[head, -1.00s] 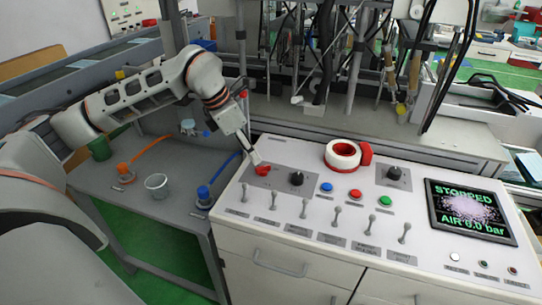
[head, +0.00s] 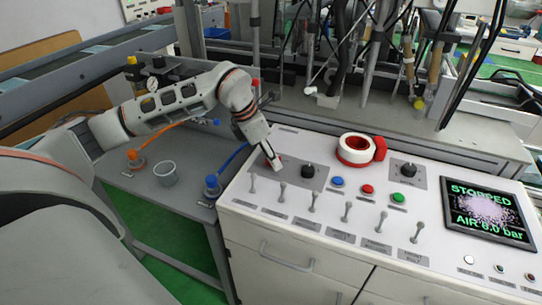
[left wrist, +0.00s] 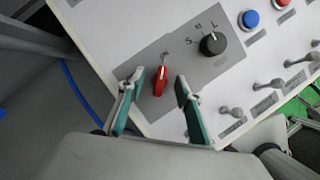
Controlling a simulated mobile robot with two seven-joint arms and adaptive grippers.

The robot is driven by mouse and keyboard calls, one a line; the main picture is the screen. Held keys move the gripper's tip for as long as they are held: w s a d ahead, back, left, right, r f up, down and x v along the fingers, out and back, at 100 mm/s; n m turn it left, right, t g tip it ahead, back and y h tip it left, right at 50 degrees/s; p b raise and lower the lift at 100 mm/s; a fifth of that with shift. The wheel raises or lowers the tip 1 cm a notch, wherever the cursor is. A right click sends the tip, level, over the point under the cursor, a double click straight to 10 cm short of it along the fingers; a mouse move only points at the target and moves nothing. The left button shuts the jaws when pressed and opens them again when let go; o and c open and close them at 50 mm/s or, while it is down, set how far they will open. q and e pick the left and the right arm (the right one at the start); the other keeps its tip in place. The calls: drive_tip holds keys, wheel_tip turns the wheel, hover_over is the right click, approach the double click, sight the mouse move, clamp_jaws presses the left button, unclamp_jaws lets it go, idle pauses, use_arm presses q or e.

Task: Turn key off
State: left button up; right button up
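The red key (left wrist: 160,80) is a small red turn handle on a grey plate at the left of the white control panel (left wrist: 110,50). In the left wrist view it points nearly straight up and down in the picture. My left gripper (left wrist: 158,88) is open, with one green-padded finger on each side of the key and gaps between. In the head view the left gripper (head: 274,163) comes down over the key and hides most of it.
A black selector knob (head: 307,171) sits just right of the key. The screen (head: 487,213) reads "STOPPED" and "AIR 6.0 bar".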

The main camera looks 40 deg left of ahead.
use_arm(q)
clamp_jaws()
use_arm(e)
drive_tip(key=shift+f, duration=0.1)
